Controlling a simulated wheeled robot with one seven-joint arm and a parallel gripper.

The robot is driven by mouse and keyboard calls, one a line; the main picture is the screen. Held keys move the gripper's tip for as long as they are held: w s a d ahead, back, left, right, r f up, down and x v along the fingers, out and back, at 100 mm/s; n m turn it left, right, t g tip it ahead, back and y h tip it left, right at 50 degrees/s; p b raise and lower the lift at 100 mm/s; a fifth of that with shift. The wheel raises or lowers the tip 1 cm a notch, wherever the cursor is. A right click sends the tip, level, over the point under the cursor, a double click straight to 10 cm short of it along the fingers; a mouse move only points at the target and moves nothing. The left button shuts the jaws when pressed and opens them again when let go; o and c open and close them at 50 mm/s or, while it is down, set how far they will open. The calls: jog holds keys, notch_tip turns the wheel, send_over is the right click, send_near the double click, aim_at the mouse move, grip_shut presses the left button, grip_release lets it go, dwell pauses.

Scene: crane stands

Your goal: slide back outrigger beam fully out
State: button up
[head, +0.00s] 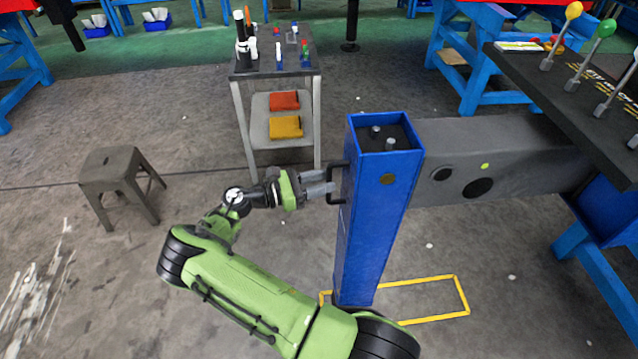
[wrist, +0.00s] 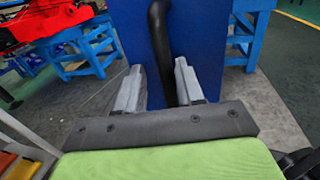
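The back outrigger beam (head: 530,135) is a grey box beam running from the crane base at the right to a blue upright leg (head: 378,215). Two dark round holes and a small yellow-green dot show on its side. A black handle (head: 333,198) stands on the leg's left face; the handle also shows in the wrist view (wrist: 160,45). My gripper (head: 328,182) is at the handle. In the wrist view my gripper (wrist: 160,85) is open, with the black bar between its fingers, nearer the right one. A gap shows beside the left finger; contact on the right is unclear.
A yellow rectangle (head: 463,297) is marked on the floor by the leg's foot. A grey stool (head: 120,180) stands at the left and a small tool cart (head: 275,72) behind. A lever panel (head: 570,85) overhangs the beam at the right. Floor left of the leg is mostly clear.

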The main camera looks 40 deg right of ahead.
jog(key=v, duration=1.6)
jog(key=shift+b, duration=0.4)
jog(key=shift+f, duration=0.1)
